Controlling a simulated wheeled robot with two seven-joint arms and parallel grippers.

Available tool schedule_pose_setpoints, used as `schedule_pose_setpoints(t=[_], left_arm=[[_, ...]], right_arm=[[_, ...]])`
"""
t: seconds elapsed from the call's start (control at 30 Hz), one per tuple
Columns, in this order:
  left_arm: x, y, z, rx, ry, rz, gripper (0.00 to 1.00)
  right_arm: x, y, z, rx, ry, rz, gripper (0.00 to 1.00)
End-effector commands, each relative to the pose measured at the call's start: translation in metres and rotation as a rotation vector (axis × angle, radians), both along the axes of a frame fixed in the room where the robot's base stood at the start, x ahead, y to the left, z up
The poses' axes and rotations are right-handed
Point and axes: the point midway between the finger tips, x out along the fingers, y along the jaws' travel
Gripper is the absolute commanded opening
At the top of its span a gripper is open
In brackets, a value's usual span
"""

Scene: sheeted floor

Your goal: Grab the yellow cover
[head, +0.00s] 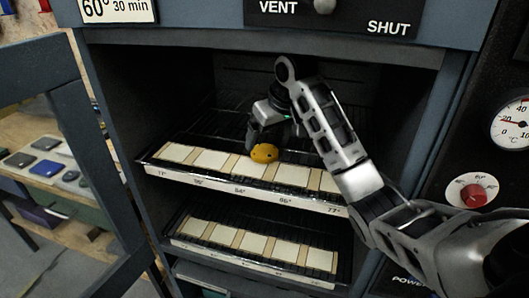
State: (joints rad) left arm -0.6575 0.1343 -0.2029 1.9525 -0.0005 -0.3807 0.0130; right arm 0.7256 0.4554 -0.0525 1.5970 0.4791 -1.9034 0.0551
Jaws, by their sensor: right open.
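The yellow cover (264,153) is a small rounded piece with dark spots. It sits on the front part of the upper rack (245,193) in the open cabinet, over the row of pale tiles. My right gripper (266,138) reaches into the cabinet from the right, its fingers pointing down just behind and above the cover. It is open; one finger shows left of the cover's top, and the other is partly hidden by my wrist. I cannot tell whether a finger touches the cover. My left gripper is not in view.
A lower rack (252,263) with similar tiles lies below. The cabinet's open door (100,130) stands at the left, with a bench of dark flat items (46,168) beyond. A red knob (473,196) and a gauge (514,124) are on the right panel. The cabinet top limits height.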

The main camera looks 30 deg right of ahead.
Motion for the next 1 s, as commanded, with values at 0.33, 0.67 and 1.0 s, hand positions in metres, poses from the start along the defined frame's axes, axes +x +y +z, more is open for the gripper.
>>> schedule_pose_setpoints(t=[0.33, 0.67, 1.0], left_arm=[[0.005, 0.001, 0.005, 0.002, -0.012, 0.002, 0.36], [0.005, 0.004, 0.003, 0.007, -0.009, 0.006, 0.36], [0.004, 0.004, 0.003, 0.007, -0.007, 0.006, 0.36]], right_arm=[[0.017, 0.0, -0.03, 0.001, 0.005, -0.001, 0.9], [0.024, 0.0, -0.047, -0.001, 0.0, 0.0, 0.9], [0.024, 0.0, -0.046, -0.001, -0.002, 0.0, 0.35]])
